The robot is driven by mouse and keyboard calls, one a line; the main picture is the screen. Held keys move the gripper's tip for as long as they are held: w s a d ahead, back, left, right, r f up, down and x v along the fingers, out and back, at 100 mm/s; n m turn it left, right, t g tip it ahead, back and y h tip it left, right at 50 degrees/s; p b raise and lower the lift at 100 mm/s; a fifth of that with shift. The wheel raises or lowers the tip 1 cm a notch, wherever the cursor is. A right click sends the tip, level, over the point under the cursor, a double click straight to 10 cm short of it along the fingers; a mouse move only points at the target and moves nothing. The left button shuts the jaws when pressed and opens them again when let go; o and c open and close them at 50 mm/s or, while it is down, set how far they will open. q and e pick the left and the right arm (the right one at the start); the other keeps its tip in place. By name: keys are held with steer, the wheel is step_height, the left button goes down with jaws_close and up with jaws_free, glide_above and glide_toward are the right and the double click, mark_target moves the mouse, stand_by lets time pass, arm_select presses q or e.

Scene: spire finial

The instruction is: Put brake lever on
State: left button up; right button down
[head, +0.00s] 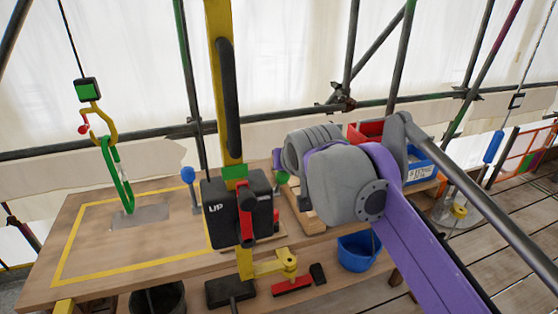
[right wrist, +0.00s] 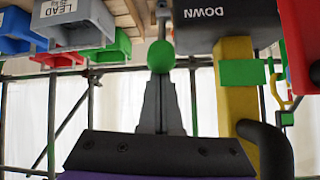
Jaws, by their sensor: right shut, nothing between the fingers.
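The winch is a black box (head: 238,210) marked UP on a yellow post (head: 224,100); the right wrist view shows its DOWN side (right wrist: 215,15). A red lever (head: 246,215) is on its front. A green-knobbed lever (head: 282,180) stands right of the box, a blue-knobbed one (head: 188,176) left of it. I cannot tell which is the brake lever. In the right wrist view, my right gripper (right wrist: 160,88) is shut and empty, its tips close to the green knob (right wrist: 161,57); contact is unclear. In the head view its fingers are mostly hidden by my arm. My left gripper is not in view.
A green carabiner (head: 115,175) hangs from a yellow hook (head: 98,125) over the yellow-outlined bench (head: 90,245). Red and blue bins (head: 420,165) stand behind my right arm. A blue bucket (head: 358,252) is below. Scaffold poles run behind.

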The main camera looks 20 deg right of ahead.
mark_target(286, 182)
steer(key=s+f+t, duration=0.1)
steer(key=s+t, duration=0.1)
steer(key=shift+s+d+f+t+b, duration=0.1)
steer(key=shift+s+f+t+b, duration=0.2)
steer(key=shift+s+f+b, duration=0.1)
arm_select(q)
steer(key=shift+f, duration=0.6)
arm_select(e)
steer(key=shift+s+f, duration=0.3)
steer(key=shift+s, duration=0.1)
steer(key=shift+s+f, duration=0.1)
steer(key=shift+f, duration=0.1)
steer(key=w+r+p, duration=0.1)
steer(key=r+p, duration=0.1)
steer(key=w+r+p, duration=0.1)
steer(key=r, duration=0.1)
steer(key=shift+w+d+r, duration=0.1)
steer(key=shift+w+d, duration=0.2)
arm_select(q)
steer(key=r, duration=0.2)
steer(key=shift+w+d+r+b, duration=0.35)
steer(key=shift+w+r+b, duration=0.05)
arm_select(e)
steer(key=f+v, duration=0.1)
steer(key=v, duration=0.8)
steer(key=shift+s, duration=0.5)
